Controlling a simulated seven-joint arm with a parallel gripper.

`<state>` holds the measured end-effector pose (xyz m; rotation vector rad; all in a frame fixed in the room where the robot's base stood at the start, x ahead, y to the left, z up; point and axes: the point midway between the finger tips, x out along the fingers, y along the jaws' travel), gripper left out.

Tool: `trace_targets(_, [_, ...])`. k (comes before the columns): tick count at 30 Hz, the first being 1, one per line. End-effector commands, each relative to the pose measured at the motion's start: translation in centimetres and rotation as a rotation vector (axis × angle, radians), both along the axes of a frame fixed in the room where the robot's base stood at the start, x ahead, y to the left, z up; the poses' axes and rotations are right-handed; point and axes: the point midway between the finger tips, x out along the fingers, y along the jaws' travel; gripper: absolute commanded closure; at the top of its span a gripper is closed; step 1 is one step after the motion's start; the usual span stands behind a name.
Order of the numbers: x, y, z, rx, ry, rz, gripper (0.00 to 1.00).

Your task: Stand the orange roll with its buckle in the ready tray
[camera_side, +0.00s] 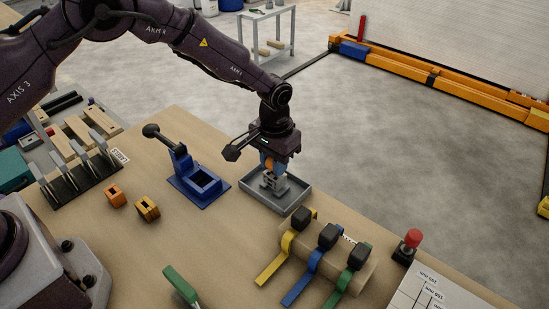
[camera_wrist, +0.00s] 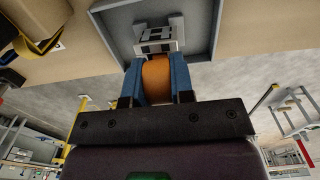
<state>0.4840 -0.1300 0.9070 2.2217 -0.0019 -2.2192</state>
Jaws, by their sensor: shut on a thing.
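My gripper (camera_side: 271,166) is over the grey tray (camera_side: 300,198) in the side view. In the wrist view its two blue fingers (camera_wrist: 157,70) are shut on the orange roll (camera_wrist: 157,82), one on each side. The grey buckle (camera_wrist: 158,37) sits at the roll's far end, beyond the fingertips and within the tray walls (camera_wrist: 204,35). In the side view the buckle (camera_side: 275,182) shows below the fingers, inside the tray, and only a little of the orange roll (camera_side: 268,163) is visible. I cannot tell whether the buckle touches the tray floor.
A blue fixture with a lever (camera_side: 199,184) stands left of the tray. Yellow, blue and green straps with black buckles (camera_side: 327,237) hang over a wooden block in front. A red button (camera_side: 412,239) stands to the right.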

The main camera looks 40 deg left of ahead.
Motion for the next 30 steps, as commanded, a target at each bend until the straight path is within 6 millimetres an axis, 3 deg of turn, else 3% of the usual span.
trace_targets(8, [0.0,0.0,-0.7,0.0,0.0,0.0,1.0])
trace_targets(9, [0.0,0.0,-0.7,0.0,-0.001,0.0,0.71])
trace_targets(12, [0.0,0.0,-0.6,0.0,-0.001,0.0,0.48])
trace_targets(23, [0.0,0.0,-0.1,0.0,-0.002,0.0,0.48])
trace_targets(30, [0.1,0.0,4.1,-0.002,-0.006,0.0,0.48])
